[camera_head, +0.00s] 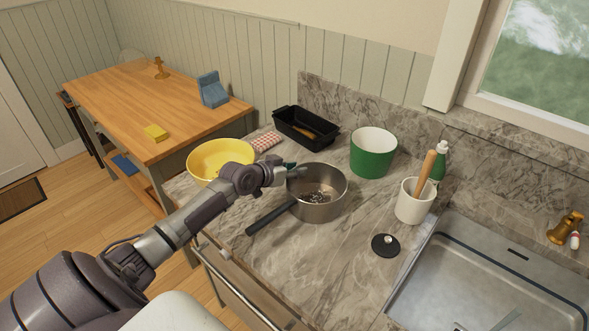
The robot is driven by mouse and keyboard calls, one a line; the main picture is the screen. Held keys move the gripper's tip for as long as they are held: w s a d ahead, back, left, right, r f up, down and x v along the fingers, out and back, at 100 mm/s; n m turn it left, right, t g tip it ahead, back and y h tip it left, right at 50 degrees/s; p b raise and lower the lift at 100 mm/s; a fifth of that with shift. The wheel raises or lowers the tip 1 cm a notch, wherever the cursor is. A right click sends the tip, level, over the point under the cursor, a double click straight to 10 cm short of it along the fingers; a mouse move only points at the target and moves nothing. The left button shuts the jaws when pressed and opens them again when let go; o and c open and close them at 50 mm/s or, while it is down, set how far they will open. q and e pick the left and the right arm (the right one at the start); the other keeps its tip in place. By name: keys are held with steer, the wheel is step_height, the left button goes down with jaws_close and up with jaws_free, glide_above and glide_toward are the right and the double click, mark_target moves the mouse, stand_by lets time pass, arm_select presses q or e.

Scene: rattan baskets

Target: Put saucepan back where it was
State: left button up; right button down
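A steel saucepan (322,207) with a long dark handle (270,217) sits upright on the marble counter (330,262). Its handle points to the lower left. Something small and shiny, or a reflection, shows inside it. My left gripper (292,172) is at the saucepan's upper left rim, with my wrist over the gap between the pan and the yellow bowl. Its fingers are small and partly hidden, so I cannot tell whether they touch the rim or are closed. My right gripper is out of view.
A yellow bowl (205,160), a black tray (290,133), a green pot (372,157) and a white crock (412,208) surround the pan. A dark round lid (385,245) lies near the sink (450,285). The front counter is mostly clear. A wooden table (180,95) stands behind.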

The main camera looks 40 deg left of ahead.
arm_select(q)
steer(key=b+v, duration=0.1)
steer(key=v, duration=1.1)
stand_by(0.5)
